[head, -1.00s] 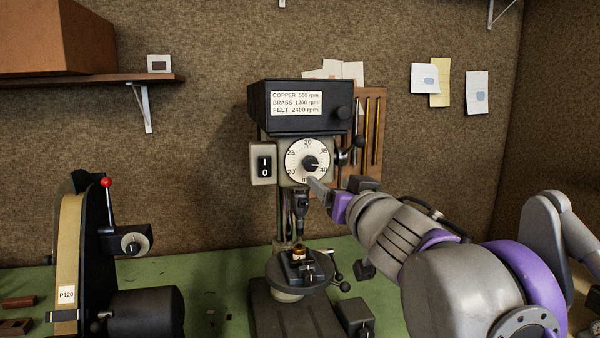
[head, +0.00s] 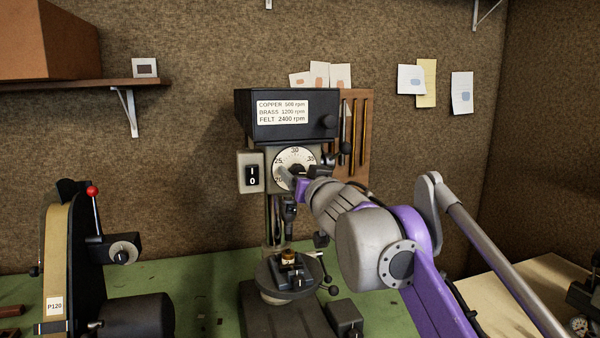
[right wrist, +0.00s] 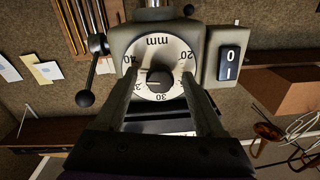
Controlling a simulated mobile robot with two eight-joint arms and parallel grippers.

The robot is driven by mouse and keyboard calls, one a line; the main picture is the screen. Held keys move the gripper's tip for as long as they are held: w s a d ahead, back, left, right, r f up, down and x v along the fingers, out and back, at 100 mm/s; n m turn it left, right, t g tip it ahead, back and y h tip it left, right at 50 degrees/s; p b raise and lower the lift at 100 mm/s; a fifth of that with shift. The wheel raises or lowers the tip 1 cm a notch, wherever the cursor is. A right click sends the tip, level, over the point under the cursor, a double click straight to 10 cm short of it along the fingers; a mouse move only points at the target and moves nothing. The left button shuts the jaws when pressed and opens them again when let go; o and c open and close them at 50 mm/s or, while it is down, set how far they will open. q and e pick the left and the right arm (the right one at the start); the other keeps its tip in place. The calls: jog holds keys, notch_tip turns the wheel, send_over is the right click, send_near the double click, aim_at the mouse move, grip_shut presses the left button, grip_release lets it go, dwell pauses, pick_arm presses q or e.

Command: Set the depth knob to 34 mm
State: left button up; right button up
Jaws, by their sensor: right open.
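The depth knob is a small black knob (head: 297,169) at the centre of a white dial (head: 292,155) on the front of the drill press (head: 285,115). In the right wrist view, the dial appears upside down, with the knob (right wrist: 159,78) in its middle. The knob's pointer lies between 35 and 40. My right gripper (head: 290,180) is in front of the lower part of the dial and partly hides it. In the right wrist view, its two open fingers (right wrist: 160,85) stand on either side of the knob, apart from it. My left gripper is not in view.
A power switch (head: 252,175) sits left of the dial. A black ball-ended lever (right wrist: 90,75) sticks out on the dial's other side. The press table (head: 268,282) holds a small vise below. A belt sander (head: 65,255) stands at the left. Green bench (head: 205,290) shows between.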

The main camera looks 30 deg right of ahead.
grip_shut()
dwell(0.3)
jog(key=shift+n, duration=0.3)
jog(key=n, duration=0.4)
jog(key=shift+p, duration=0.3)
jog(key=shift+n+p, duration=0.4)
jog(key=shift+n, duration=1.9)
